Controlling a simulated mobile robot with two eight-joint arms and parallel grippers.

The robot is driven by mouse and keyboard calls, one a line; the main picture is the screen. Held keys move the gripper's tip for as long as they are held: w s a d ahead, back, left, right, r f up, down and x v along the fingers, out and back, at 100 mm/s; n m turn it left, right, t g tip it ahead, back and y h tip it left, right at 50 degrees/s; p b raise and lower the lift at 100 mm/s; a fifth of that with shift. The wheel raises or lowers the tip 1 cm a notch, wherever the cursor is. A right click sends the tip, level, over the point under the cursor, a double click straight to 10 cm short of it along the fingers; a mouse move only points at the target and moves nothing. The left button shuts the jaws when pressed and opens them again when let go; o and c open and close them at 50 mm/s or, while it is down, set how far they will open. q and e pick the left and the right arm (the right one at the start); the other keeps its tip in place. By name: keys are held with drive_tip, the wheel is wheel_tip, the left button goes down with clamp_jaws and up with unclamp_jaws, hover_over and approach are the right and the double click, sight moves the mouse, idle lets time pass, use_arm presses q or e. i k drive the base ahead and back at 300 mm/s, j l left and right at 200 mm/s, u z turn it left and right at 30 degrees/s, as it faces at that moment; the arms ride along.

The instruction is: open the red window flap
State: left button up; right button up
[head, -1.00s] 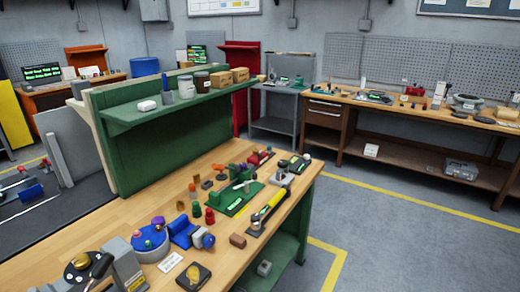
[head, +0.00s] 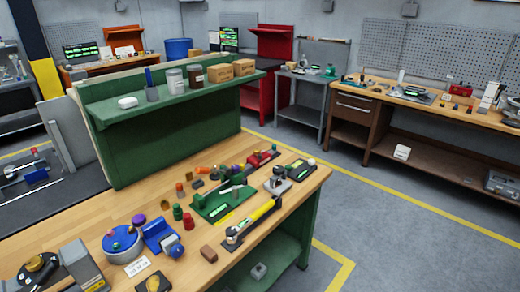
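I cannot make out a red window flap for certain. A small red device (head: 262,158) stands at the far end of the wooden workbench (head: 90,215); whether it has a flap is too small to tell. A green base plate (head: 209,207) with a grey lever-like part lies mid-bench. In front of it is a black-and-yellow tool-like part (head: 262,211). A blue block-shaped part (head: 158,235) sits nearer, beside a round blue-topped drum (head: 122,243). Neither of my grippers is in view.
A green shelf panel (head: 165,145) backs the bench and carries boxes and jars. Small red (head: 188,220) and green caps stand loose on the bench. Open floor (head: 400,240) lies to the right. A red cabinet (head: 275,70) and other benches stand behind.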

sight(260, 158)
drive_tip(key=i+l+u, duration=0.1)
drive_tip(key=i+l, duration=0.15)
drive_tip(key=i+l+u, duration=0.15)
drive_tip(key=l, duration=0.25)
drive_tip(key=i+l+u, duration=0.1)
drive_tip(key=i+l, duration=0.15)
drive_tip(key=l, duration=0.1)
